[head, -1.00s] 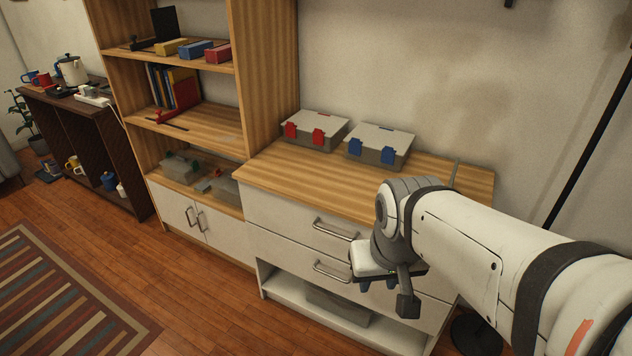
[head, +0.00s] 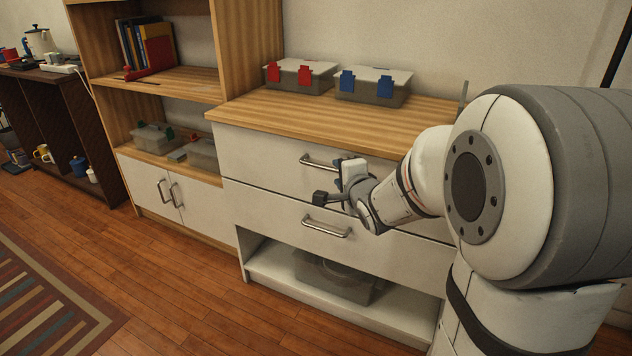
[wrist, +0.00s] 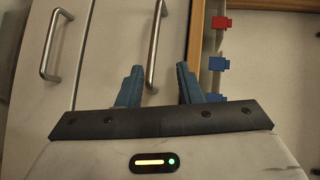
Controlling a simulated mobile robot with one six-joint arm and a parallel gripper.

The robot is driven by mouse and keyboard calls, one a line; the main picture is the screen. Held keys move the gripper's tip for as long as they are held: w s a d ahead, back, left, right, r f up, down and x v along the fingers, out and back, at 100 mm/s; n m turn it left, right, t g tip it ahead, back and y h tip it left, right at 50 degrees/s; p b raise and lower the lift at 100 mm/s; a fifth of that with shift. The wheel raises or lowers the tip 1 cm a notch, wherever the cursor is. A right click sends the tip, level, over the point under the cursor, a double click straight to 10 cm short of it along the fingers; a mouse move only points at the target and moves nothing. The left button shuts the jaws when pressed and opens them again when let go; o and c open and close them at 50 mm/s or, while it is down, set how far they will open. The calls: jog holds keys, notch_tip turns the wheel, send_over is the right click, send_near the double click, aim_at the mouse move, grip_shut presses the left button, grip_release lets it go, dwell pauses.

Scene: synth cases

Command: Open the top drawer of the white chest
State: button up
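The white chest (head: 260,148) has a wooden top and two drawers with metal bar handles. Its top drawer (head: 262,150) is shut, and the top drawer's handle (head: 318,162) is partly hidden behind my gripper. In the wrist view this handle (wrist: 155,45) stands between the two blue fingers in the picture. My gripper (wrist: 158,72) is open and faces the drawer front, close to the handle. I cannot tell whether the fingers touch it or reach around it. The lower drawer's handle (head: 326,228) is clear, and it also shows at the left in the wrist view (wrist: 48,48).
Two grey bins, one with red latches (head: 301,80) and one with blue latches (head: 372,88), stand on the chest top. A grey bin (head: 335,280) lies in the open bottom shelf. A wooden shelf unit (head: 150,87) stands to the left. The floor before it is clear.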

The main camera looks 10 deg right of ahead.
aim_at(325, 167)
jog(key=shift+m+t+y, duration=0.5)
jog(key=shift+m+y, duration=0.1)
jog(key=b+x, duration=0.1)
jog(key=x, duration=0.2)
jog(key=f+b+x, duration=0.1)
jog(key=x, duration=0.2)
jog(key=b+x, duration=0.2)
jog(key=x, duration=0.1)
jog(key=shift+a+f, duration=0.25)
jog(key=shift+f, duration=0.2)
jog(key=shift+c, duration=0.3)
grip_shut()
